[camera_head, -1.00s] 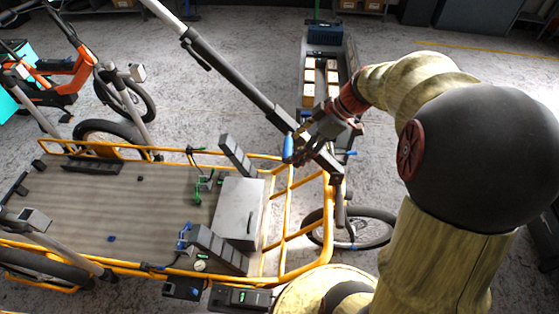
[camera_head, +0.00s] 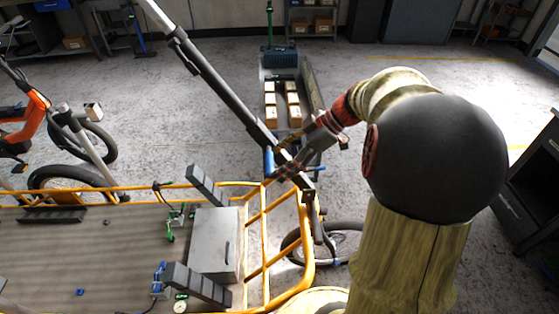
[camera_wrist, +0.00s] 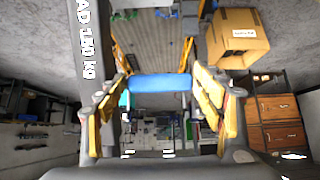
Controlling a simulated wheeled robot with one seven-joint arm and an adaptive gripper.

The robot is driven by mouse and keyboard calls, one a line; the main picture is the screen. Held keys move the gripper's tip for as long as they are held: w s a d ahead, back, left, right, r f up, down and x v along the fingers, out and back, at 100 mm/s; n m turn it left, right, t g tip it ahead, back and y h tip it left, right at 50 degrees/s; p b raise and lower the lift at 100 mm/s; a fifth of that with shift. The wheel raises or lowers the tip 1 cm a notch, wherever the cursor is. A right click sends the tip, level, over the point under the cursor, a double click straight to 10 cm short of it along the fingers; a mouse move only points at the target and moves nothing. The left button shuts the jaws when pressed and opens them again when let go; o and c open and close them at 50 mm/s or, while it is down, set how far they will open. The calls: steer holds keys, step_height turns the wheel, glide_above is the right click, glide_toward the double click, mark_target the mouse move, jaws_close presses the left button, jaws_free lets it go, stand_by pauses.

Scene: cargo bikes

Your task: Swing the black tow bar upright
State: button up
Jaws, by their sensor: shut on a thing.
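The black tow bar (camera_head: 215,85) slants in the head view from the top edge, where its end is pale, down to the right to the front of the yellow cargo frame (camera_head: 262,240). Its far end is out of view. A blue grip (camera_head: 268,160) sits beside its lower part. My gripper (camera_head: 278,170) is shut on this blue grip. In the wrist view, the blue grip (camera_wrist: 160,83) lies crosswise between my two yellow-padded fingers. The dark bar (camera_wrist: 92,45) with white lettering runs along the left there.
A grey box (camera_head: 215,240) stands on the cargo deck. A long trailer with several small boxes (camera_head: 270,98) is behind the bar. An orange bike is at the left, and a dark cabinet (camera_head: 515,190) at the right. Open floor (camera_head: 400,80) lies behind my arm.

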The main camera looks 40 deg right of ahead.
steer(key=o, duration=1.4)
steer(key=shift+s+d+f, duration=0.1)
steer(key=shift+f, duration=0.15)
steer(key=shift+r, duration=0.1)
steer(key=shift+r, duration=0.1)
steer(key=v, duration=1.1)
steer(key=shift+s+d+r, duration=0.15)
steer(key=shift+d+r, duration=0.1)
steer(key=shift+d, duration=0.05)
